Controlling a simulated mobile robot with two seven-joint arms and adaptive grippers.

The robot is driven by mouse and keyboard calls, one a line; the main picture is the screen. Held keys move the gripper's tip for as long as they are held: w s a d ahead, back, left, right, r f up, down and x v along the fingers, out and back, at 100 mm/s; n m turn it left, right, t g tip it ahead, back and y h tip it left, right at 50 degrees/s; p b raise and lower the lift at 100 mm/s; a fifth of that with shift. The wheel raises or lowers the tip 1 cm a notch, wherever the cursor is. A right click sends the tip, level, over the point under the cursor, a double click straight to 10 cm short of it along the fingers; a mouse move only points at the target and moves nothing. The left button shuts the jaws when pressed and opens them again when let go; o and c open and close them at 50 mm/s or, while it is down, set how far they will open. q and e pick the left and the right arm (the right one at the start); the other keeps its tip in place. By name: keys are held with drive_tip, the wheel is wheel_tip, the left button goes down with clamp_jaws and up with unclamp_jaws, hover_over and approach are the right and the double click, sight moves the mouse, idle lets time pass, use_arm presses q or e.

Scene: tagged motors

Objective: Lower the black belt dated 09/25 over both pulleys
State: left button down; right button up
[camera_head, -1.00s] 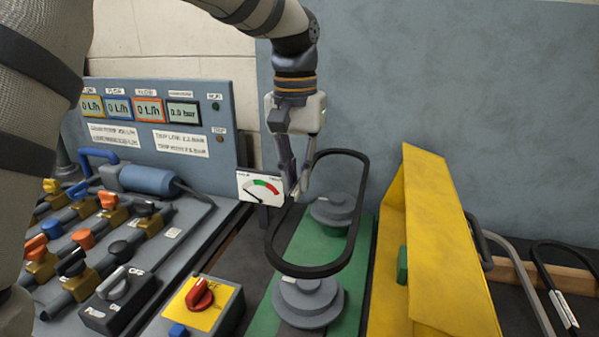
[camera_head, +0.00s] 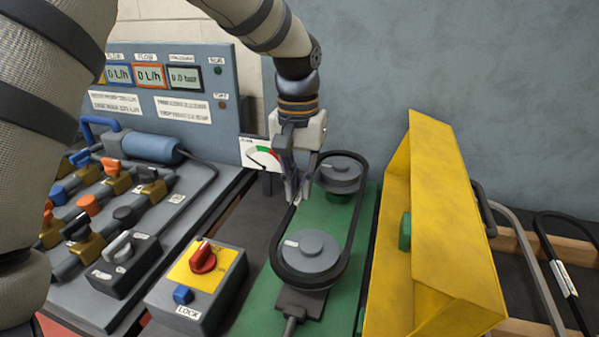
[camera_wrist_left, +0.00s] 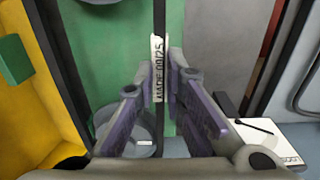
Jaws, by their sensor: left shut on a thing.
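The black belt (camera_head: 348,235) is a long loop that, in the head view, encircles the near grey pulley (camera_head: 312,250) and the far grey pulley (camera_head: 340,172) on the green plate (camera_head: 262,300). I cannot tell whether it sits in their grooves or just above. My left gripper (camera_head: 293,196) is shut on the belt's left run, between the pulleys. A pulley (camera_wrist_left: 128,133) shows low left there. My right gripper is not seen.
A yellow guard (camera_head: 440,230) with a green block stands close on the right. A gauge card (camera_head: 262,155) is just left of the gripper. A red-knobbed switch box (camera_head: 200,280) and valve panel are at left. Another tagged black belt (camera_head: 550,262) lies far right.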

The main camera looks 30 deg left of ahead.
use_arm(q)
drive_tip(key=shift+f, duration=0.45)
drive_tip(key=c, duration=1.6)
unclamp_jaws()
wheel_tip(320, 180, up, 12)
